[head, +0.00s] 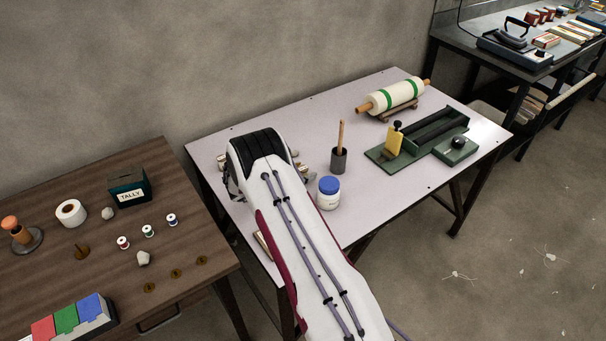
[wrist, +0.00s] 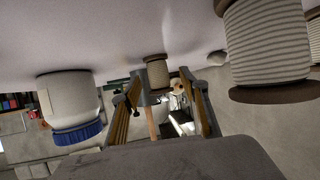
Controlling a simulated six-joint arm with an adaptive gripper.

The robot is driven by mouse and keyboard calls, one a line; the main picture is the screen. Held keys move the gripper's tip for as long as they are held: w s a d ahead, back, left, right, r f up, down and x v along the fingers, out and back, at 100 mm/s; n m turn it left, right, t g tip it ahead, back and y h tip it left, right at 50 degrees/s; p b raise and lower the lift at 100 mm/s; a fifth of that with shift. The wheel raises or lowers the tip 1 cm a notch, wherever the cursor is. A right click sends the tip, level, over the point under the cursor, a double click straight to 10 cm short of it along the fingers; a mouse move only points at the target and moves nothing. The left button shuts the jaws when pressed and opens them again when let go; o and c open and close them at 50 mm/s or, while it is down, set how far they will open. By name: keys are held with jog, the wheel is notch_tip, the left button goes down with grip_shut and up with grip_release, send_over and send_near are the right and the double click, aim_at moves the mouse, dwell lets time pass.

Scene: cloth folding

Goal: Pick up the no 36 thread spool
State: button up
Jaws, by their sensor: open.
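Several beige thread spools stand on the white table, and no number is readable on any. In the wrist view, which is upside down, a small spool (wrist: 157,72) shows between and beyond the fingertips, apart from them. A large near spool (wrist: 265,45) is to the right, with another spool (wrist: 314,35) cut off at the edge. My gripper (wrist: 161,84) is open, with nothing between its fingers. In the head view my arm hides the gripper and most spools; a spool (head: 222,161) peeks out left of it. I cannot tell which spool is no 36.
A white jar with a blue lid (head: 329,192) stands right of my arm, also in the wrist view (wrist: 68,105). Behind it is a dark cup with a stick (head: 339,160). A green device (head: 425,146) and rolling pin (head: 392,97) are farther right. Small spools (head: 148,231) stand on the brown table.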

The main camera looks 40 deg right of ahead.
aim_at(303, 168)
jog(key=shift+w+d+f, duration=0.1)
jog(key=shift+d+f, duration=0.05)
jog(key=shift+d, duration=0.15)
jog(key=c, duration=1.1)
jog(key=shift+o, duration=0.2)
jog(key=shift+r, duration=5)
